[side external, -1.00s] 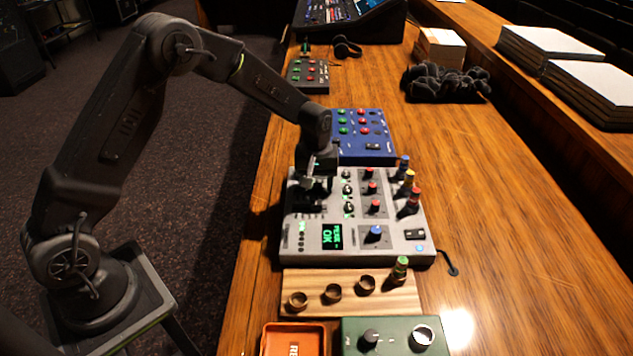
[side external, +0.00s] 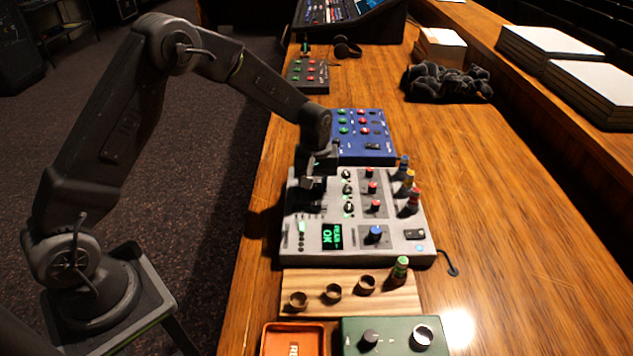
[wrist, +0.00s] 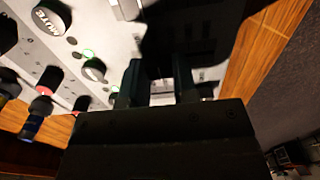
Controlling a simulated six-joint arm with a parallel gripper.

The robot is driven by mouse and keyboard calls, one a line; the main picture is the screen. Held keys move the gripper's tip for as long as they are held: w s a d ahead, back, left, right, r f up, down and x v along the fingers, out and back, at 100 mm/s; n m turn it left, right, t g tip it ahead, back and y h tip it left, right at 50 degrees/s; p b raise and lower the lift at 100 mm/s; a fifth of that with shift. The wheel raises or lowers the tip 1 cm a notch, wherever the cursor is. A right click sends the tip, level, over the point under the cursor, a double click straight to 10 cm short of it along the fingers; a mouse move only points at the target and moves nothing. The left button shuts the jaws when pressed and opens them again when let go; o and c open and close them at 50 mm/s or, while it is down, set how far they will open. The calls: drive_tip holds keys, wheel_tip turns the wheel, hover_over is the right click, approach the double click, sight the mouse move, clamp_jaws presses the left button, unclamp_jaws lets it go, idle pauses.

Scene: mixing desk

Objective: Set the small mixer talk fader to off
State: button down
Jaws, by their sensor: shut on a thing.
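The small mixer (side external: 400,238) is a light grey panel with knobs, green-lit buttons and a small screen reading OK, in the middle of the desk. My gripper (side external: 312,192) is low over its left part, where the faders are. In the wrist view my gripper (wrist: 160,92) has its two dark fingers on either side of a narrow gap above the pale panel. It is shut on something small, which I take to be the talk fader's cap. The cap itself is mostly hidden by the fingers and dark shadow, so its exact position cannot be read.
A blue box with red and green knobs (side external: 376,150) stands just behind the mixer. Coloured jack plugs (side external: 408,185) stick up along its right side. A wooden block with cups (side external: 345,302), an orange tray (side external: 268,343) and a green box (side external: 390,350) lie in front.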

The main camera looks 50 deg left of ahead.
sight(296, 191)
drive_tip(key=shift+s+a, duration=1.7)
drive_tip(key=shift+a, duration=0.1)
drive_tip(key=c, duration=0.9)
unclamp_jaws()
wheel_tip(296, 191, up, 14)
drive_tip(key=shift+f, duration=0.1)
